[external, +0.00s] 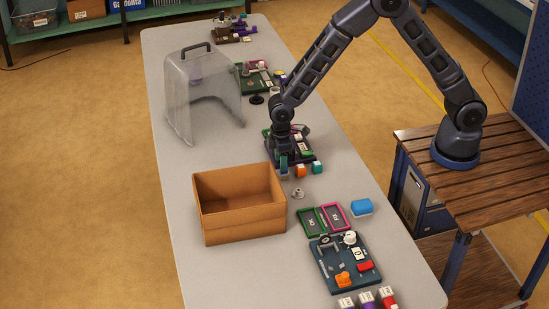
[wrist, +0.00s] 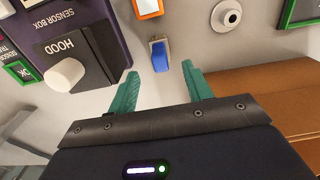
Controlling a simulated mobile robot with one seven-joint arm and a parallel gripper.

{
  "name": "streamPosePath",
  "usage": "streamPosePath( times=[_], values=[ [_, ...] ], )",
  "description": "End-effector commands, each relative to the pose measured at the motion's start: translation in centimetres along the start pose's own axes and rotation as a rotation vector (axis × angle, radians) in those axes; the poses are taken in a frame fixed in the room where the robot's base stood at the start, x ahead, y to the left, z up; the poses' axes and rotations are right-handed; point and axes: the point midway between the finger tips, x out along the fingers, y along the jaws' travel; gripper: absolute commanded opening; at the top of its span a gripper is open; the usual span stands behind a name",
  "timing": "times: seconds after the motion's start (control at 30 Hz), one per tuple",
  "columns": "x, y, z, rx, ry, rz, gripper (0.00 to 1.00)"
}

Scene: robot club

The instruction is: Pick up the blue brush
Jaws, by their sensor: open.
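A small upright blue piece with a pale, tan-edged end, which looks like the blue brush (wrist: 160,57), shows in the wrist view. It lies on the grey table just beyond my fingertips and lined up with the space between them. My gripper (wrist: 159,72) is open, with its teal fingers apart and nothing between them. In the external view my gripper (external: 289,166) is low over the table, beside the dark sensor box and behind the cardboard box. I cannot make out the brush there; the gripper seems to hide it.
The dark sensor box (wrist: 95,50) with a white knob is close on the left. An orange-edged block (wrist: 148,8) and a round grey piece (wrist: 226,16) lie beyond. The cardboard box (external: 240,228) is close by.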

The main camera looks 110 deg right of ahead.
Motion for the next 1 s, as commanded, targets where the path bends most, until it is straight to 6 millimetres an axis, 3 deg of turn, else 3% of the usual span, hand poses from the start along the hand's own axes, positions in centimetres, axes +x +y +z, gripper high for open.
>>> streamPosePath(
  times=[0.4,0.63,0.9,1.0],
  values=[
    [4.7,-0.3,0.7,0.000,-0.001,0.000,0.50],
    [4.9,-0.3,0.7,0.000,0.000,0.000,0.50],
    [4.9,-0.3,0.7,0.000,0.000,0.000,0.02],
    [4.9,-0.3,0.7,0.000,0.000,0.000,0.02]
  ],
)
